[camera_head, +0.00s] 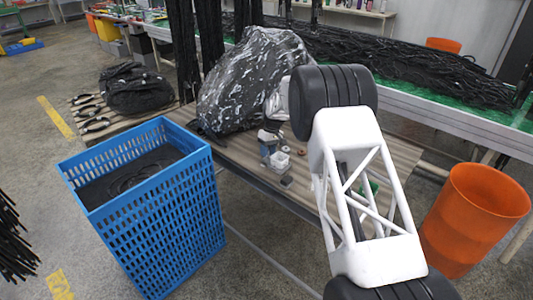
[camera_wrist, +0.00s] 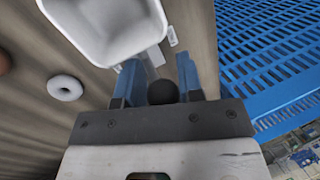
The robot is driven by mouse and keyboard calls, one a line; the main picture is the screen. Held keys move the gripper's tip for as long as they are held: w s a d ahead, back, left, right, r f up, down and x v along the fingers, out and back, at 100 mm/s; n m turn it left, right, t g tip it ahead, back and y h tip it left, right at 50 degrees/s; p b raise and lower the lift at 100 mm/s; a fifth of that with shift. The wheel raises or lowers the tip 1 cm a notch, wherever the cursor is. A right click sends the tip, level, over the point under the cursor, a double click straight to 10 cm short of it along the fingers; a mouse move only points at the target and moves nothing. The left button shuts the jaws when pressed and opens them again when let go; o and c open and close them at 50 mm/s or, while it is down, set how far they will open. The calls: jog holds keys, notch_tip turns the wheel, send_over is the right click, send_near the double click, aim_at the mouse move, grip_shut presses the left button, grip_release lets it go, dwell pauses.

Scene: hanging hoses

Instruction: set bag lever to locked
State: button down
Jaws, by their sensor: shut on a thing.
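My gripper (camera_wrist: 158,75) has two blue fingers in the wrist view, shut on a dark round knob (camera_wrist: 162,92) between them. The knob looks like the end of the lever, but its shaft and its locked or unlocked position cannot be made out. In the head view my gripper (camera_head: 266,149) points down at the table's near edge, partly hidden by my own wrist. A large black bag with white glossy patches (camera_head: 250,80) stands behind it on the table.
A blue perforated crate (camera_head: 165,215) stands left of the wooden table (camera_head: 238,158). An orange bin (camera_head: 475,215) is at right.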

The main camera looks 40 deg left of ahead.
jog(key=g, duration=0.2)
jog(key=w+f+g, duration=0.1)
jog(key=shift+a+g, duration=0.1)
jog(key=shift+g, duration=0.3)
jog(key=shift+w+g, duration=0.2)
jog(key=shift+g, duration=0.55)
jog(key=shift+w+g, duration=0.15)
jog(key=shift+g, duration=0.6)
jog(key=c, duration=0.9)
grip_release()
jog(key=shift+o, duration=0.2)
jog(key=shift+w+r, duration=0.15)
jog(key=shift+w, duration=0.05)
jog(key=shift+w+r, duration=0.15)
jog(key=shift+w, duration=0.05)
jog(key=v, duration=0.7)
jog(key=shift+w+r, duration=0.2)
jog(key=shift+w, duration=0.05)
